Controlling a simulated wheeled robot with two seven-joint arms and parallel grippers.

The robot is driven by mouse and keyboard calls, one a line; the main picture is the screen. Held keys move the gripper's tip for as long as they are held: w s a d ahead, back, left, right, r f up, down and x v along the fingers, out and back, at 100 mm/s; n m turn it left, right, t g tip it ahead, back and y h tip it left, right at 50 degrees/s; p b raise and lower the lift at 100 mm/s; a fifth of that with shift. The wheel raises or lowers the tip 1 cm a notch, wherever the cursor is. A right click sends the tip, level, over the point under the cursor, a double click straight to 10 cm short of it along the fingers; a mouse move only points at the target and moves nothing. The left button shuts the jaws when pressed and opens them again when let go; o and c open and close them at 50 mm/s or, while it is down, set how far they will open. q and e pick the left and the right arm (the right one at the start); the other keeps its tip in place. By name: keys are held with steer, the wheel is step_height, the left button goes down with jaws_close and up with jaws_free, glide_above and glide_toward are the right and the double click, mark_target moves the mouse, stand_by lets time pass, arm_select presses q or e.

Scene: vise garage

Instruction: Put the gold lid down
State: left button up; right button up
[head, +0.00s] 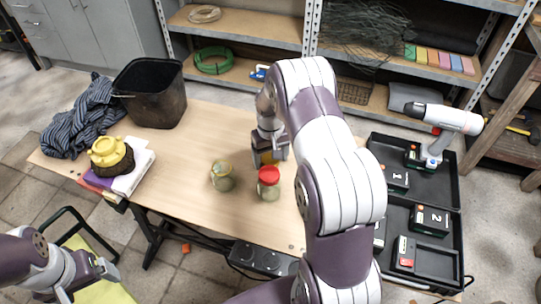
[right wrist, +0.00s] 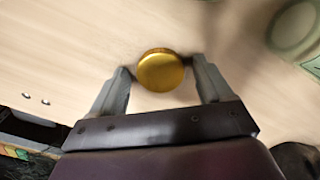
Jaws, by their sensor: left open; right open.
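The gold lid (right wrist: 161,70) lies on or just above the wooden table in the right wrist view; I cannot tell if it touches the wood. My right gripper (right wrist: 163,88) is open, with one finger on each side of the lid and gaps visible. In the head view my right gripper (head: 270,160) is low over the table, behind the jars, and largely hides the lid. A glass jar (head: 222,177) stands to its left, and a jar with a red lid (head: 269,184) stands in front of it. My left gripper (head: 104,271) is open and empty, off the table at lower left.
The table (head: 190,150) is clear around the jars. A black bin (head: 152,92), striped cloth (head: 72,122) and books with a yellow-topped object (head: 109,153) occupy its left end. An open black toolbox (head: 452,182) with a drill (head: 444,118) is at right. Shelves stand behind.

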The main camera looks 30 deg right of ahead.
mark_target(270, 160)
step_height(270, 160, up, 12)
steer(key=r+p, duration=0.1)
steer(key=p, duration=0.1)
steer(key=s+a+n+t, duration=0.1)
steer(key=s+a+n, duration=0.1)
steer(key=s+a, duration=1.1)
steer(key=s, duration=0.4)
steer(key=shift+a+r, duration=0.25)
steer(key=shift+r, duration=0.15)
steer(key=shift+r, duration=0.1)
